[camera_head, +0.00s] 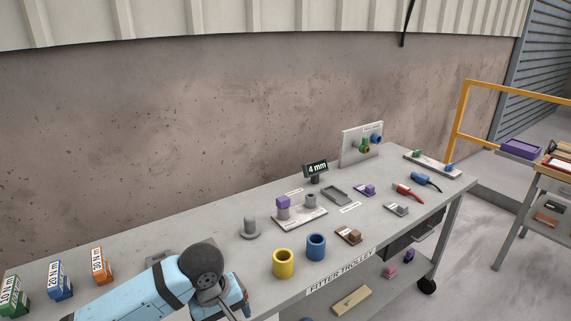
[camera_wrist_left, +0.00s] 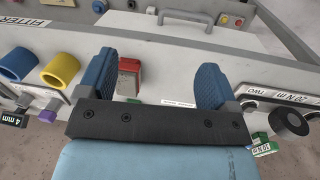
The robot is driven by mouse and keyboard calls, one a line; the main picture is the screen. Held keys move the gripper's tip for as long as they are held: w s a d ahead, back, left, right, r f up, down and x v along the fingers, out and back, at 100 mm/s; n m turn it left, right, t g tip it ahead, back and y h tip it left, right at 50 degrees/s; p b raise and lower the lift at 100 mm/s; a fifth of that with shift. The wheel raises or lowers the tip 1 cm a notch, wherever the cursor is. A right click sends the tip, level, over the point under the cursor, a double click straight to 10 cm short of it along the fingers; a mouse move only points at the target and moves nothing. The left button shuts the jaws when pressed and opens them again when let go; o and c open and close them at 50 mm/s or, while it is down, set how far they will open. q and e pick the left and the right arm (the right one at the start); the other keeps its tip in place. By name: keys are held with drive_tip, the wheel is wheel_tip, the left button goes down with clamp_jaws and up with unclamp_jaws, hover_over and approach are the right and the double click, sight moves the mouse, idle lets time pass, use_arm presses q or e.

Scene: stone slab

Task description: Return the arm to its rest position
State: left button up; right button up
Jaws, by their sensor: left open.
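My left arm (camera_head: 135,294) is light blue and comes in from the lower left in the head view, over the near left part of the trolley top. Its dark wrist joint hides part of the top and much of the gripper. In the left wrist view my left gripper (camera_wrist_left: 154,82) is open, with its two blue ribbed fingers wide apart. Nothing is held between them; a red and grey item (camera_wrist_left: 129,76) shows beyond, apart from the fingers. My right gripper is in neither view.
The grey trolley top (camera_head: 210,228) holds a yellow ring (camera_head: 283,263), a blue ring (camera_head: 316,246), a grey peg (camera_head: 249,229), and a "4 mm" sign (camera_head: 316,169). Green, blue and orange boxes (camera_head: 102,265) stand at left. A wall runs behind; a yellow rail (camera_head: 459,115) is right.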

use_arm(q)
drive_tip(key=s+d+f+m+t+h+p, duration=0.4)
drive_tip(key=f+t+h, duration=0.1)
drive_tip(key=f, duration=0.3)
drive_tip(key=s+a+f+m+t+y+p, duration=0.2)
drive_tip(key=s+a+f+m+t+y, duration=0.1)
drive_tip(key=s+a, duration=0.8)
drive_tip(key=shift+s+a+f+m+t+p, duration=0.15)
drive_tip(key=shift+s+f+m+t+p, duration=0.3)
drive_tip(key=shift+f+m+t, duration=0.6)
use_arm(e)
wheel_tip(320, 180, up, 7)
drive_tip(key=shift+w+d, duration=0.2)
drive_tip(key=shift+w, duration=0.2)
